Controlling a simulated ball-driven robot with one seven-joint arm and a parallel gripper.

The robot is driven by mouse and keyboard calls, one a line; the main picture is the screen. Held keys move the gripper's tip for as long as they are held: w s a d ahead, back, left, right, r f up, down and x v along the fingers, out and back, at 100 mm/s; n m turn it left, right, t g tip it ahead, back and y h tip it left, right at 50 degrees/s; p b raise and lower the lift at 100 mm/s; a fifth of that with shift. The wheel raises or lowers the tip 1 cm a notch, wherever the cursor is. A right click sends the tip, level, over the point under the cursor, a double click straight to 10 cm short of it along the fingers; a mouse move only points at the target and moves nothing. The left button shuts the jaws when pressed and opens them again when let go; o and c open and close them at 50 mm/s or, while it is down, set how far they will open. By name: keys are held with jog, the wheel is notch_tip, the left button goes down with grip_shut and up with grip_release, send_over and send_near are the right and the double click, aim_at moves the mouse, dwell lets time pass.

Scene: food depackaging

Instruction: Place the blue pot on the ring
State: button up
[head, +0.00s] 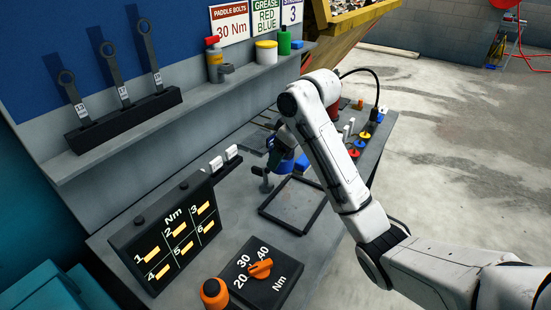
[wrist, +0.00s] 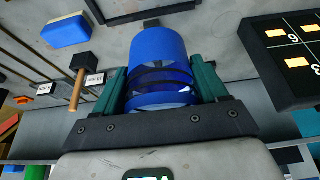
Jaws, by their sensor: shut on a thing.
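My gripper (head: 279,150) is above the grey bench, its green fingers (wrist: 160,78) shut on the sides of the blue pot (wrist: 158,48). In the head view the blue pot (head: 286,164) shows partly, below the gripper. A small grey stand (head: 263,182) is just left of the pot; I cannot tell whether it carries the ring. A dark square frame (head: 272,211) lies on the bench below and right of the stand. No ring shows clearly in either view. I cannot tell whether the pot touches anything beneath it.
A numbered black panel (head: 148,228) stands at the left, and a dial board (head: 280,288) with an orange knob (head: 260,268) at the front. A blue block (wrist: 66,30) and a wooden-handled hammer (wrist: 77,88) lie near the pot. The shelf (head: 250,77) holds a green pot (head: 284,42).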

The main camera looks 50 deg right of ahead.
jog(key=w+d+f+b, duration=0.1)
jog(key=w+d+f, duration=0.3)
jog(key=w+d+f+b, duration=0.1)
jog(key=w+d+f, duration=0.3)
jog(key=shift+w, duration=0.3)
jog(key=shift+w+d+f, duration=0.2)
jog(key=shift+f, duration=0.15)
jog(key=shift+w+d+f, duration=0.15)
jog(key=shift+f, duration=0.2)
jog(key=shift+f+p, duration=0.4)
jog(key=shift+f, duration=1.25)
jog(key=shift+f, duration=0.15)
jog(key=o, duration=1)
jog(key=shift+o, duration=0.2)
